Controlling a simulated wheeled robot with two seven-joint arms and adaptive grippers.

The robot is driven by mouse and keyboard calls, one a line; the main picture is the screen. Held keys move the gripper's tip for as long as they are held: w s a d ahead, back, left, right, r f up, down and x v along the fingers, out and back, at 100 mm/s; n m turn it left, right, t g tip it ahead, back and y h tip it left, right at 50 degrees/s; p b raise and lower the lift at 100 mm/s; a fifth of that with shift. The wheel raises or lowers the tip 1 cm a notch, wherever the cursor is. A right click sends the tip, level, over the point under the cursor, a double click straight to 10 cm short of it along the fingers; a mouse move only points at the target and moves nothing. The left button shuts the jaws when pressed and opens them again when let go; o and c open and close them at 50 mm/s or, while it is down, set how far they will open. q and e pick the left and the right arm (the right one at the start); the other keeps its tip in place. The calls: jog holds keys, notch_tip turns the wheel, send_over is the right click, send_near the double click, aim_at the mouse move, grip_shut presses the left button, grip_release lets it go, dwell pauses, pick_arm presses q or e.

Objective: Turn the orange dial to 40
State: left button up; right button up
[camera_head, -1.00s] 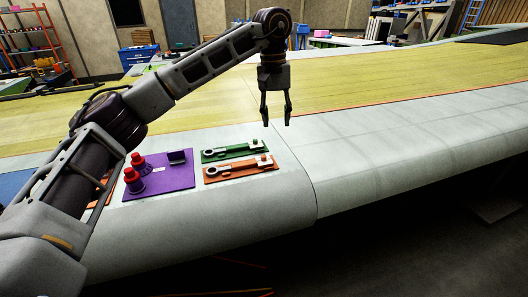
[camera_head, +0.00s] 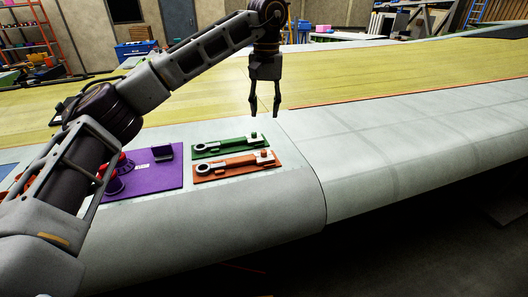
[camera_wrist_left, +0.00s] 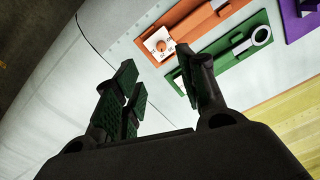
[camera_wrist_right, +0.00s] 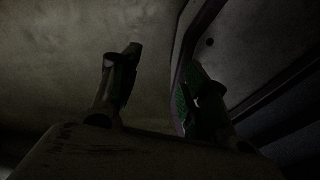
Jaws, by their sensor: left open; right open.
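The orange dial (camera_head: 264,153) is a small knob on the right end of an orange tool plate (camera_head: 206,177), which lies on the pale wing surface. In the left wrist view the dial (camera_wrist_left: 160,45) sits on a white face with small marks; its reading is too small to tell. A wrench-like tool lies along the plate. My left gripper (camera_head: 264,114) is open and empty, pointing down above and beyond the dial, apart from it. Its two fingers (camera_wrist_left: 154,66) show below the dial in its wrist view. My right gripper (camera_wrist_right: 160,72) is open and empty in a dark view.
A green plate (camera_head: 200,153) with a similar tool lies just behind the orange one. A purple plate (camera_head: 165,178) with red-topped knobs lies to the left, partly hidden by my left arm. The wing surface (camera_head: 400,140) to the right is clear. The wing's front edge drops off.

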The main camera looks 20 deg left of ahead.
pick_arm(q)
jog(key=f, duration=0.2)
send_over(264, 151)
notch_tip(264, 151, down, 7)
jog(key=shift+w+r+b, duration=0.1)
jog(key=shift+r+b, duration=0.1)
jog(key=shift+b, duration=0.15)
notch_tip(264, 151, down, 5)
jog(key=shift+f, duration=0.7)
pick_arm(e)
jog(key=shift+s+d+f, duration=0.15)
jog(key=shift+d+f, duration=0.15)
jog(key=shift+f, duration=0.15)
